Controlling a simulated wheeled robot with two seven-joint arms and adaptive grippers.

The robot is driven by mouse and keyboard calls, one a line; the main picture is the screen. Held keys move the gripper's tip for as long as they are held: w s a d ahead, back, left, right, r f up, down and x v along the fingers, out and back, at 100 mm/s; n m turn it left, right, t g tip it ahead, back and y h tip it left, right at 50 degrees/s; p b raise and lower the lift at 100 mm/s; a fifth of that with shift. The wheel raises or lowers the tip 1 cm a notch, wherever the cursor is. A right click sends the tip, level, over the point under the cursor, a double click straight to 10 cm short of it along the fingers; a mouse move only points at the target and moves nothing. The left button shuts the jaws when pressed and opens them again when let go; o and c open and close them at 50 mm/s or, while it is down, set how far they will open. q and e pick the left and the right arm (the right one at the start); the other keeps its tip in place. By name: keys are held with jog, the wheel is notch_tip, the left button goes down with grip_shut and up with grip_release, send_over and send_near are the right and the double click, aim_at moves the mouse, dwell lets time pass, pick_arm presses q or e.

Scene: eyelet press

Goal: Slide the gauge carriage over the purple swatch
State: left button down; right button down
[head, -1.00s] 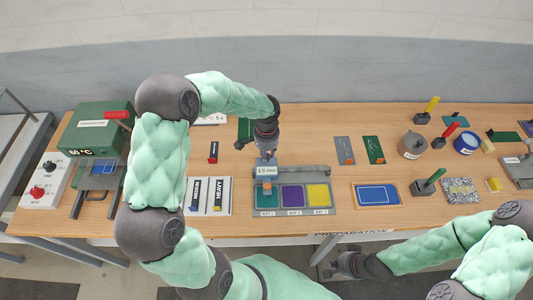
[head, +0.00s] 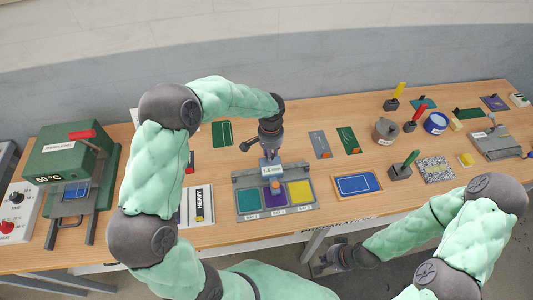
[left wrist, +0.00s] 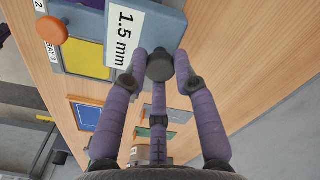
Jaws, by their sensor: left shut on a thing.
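The gauge carriage (head: 271,171) is a blue-grey block labelled 1.5 mm, on a rail behind a grey swatch tray (head: 272,215). Its orange tip (head: 275,187) overlaps the purple swatch (head: 274,199), the middle one. The teal swatch (head: 248,202) is on its left and the yellow swatch (head: 300,194) on its right. My left gripper (head: 270,153) is behind the carriage; in the left wrist view its fingers (left wrist: 160,80) are shut on the carriage's dark knob (left wrist: 160,65). My right gripper (head: 325,262) hangs in front of the table edge, apart from everything; its fingers are unclear.
A green press (head: 62,165) stands at the left. A blue card in a wooden frame (head: 357,185) lies right of the tray. A green-handled stamp (head: 403,167), a grey pot (head: 385,131) and a blue tin (head: 436,122) stand further right.

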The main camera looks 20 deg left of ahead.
pick_arm(q)
jog(key=c, duration=1)
grip_release()
jog(key=shift+r, duration=0.1)
notch_tip(320, 180, up, 12)
jog(key=shift+f, duration=0.1)
